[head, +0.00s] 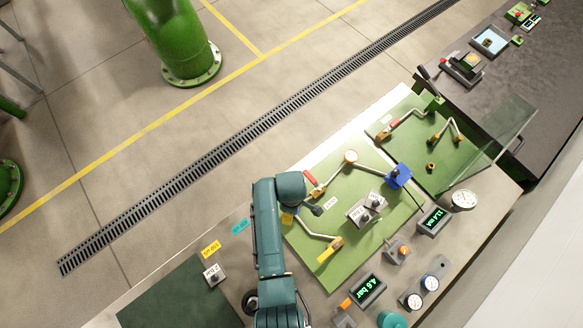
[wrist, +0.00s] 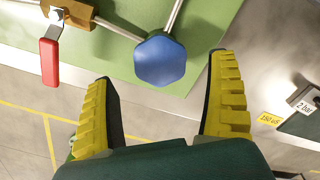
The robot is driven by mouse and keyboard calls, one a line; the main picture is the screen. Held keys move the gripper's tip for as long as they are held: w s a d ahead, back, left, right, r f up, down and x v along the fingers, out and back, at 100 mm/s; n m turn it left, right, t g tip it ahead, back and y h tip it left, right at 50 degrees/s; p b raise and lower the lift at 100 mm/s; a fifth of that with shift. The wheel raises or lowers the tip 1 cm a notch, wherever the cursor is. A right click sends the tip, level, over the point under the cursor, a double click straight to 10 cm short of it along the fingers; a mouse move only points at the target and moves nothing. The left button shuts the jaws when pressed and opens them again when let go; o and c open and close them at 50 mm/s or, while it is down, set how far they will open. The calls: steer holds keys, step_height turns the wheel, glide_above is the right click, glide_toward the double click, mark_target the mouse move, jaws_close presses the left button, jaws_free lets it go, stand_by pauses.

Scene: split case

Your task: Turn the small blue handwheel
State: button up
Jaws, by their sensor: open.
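The small blue handwheel (wrist: 160,60) is a faceted blue knob on a thin metal pipe at the edge of the green panel (wrist: 205,25) in the wrist view. My gripper (wrist: 162,68) is open, its yellow-padded fingers spread wide. The handwheel appears between and slightly beyond the fingertips, with clear gaps on both sides; the depth between them is hard to tell. In the head view my gripper (head: 302,212) is over the left edge of the green panel. I cannot make out the handwheel there; my arm may hide it.
A red lever (wrist: 49,62) on a brass valve (wrist: 70,12) is left of the handwheel. The head view also shows a blue block (head: 398,175), a switch box (head: 366,209), displays, gauges and a clear upright pane (head: 495,140) to the right.

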step_height(320, 180, up, 9)
steer(key=shift+f, duration=0.2)
stand_by(0.4)
steer(key=w+d+r+m+t+p, duration=0.2)
steer(key=w+r+t, duration=0.15)
steer(key=r, duration=0.65)
steer(key=w+d+r+m+t+p, duration=0.1)
steer(key=w+r+t, duration=0.3)
steer(key=r, duration=0.6)
steer(key=w+d+r+m+t+p, duration=0.25)
steer(key=w+r, duration=0.35)
steer(key=r, duration=0.5)
steer(key=s+r+m+t, duration=0.3)
steer(key=r+t, duration=0.1)
steer(key=r, duration=0.6)
steer(key=s+d+r+m+t, duration=0.1)
steer(key=s+r+m+t, duration=0.2)
steer(key=r, duration=0.7)
steer(key=s+r+m+t, duration=0.4)
steer(key=s+r+t, duration=0.1)
steer(key=r, duration=0.5)
steer(key=shift+s+d+r, duration=0.15)
steer(key=shift+s+r, duration=0.1)
steer(key=shift+h, duration=0.4)
